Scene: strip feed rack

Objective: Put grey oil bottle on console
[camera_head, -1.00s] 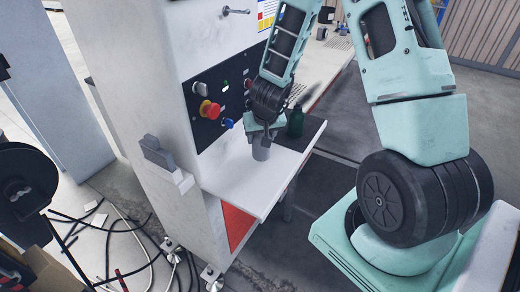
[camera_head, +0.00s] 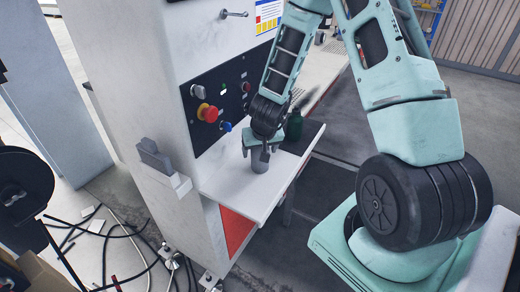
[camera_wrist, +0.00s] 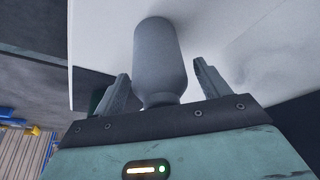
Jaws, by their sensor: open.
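The grey oil bottle (camera_head: 260,162) stands upright on the white console shelf (camera_head: 225,184) of the machine. In the wrist view the bottle (camera_wrist: 160,62) is between the two fingers, with its narrower neck end towards my gripper (camera_wrist: 162,88). Gaps show between the bottle and both fingers. In the head view my gripper (camera_head: 262,146) points down from above, over the top of the bottle, and its fingers are spread. The bottle's upper part is partly hidden by the gripper.
A dark green bottle (camera_head: 294,126) stands close behind, on a dark surface to the right of the shelf. The control panel (camera_head: 212,108) with a red button (camera_head: 207,112) rises at the back left. A grey bracket (camera_head: 154,155) is at the shelf's left.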

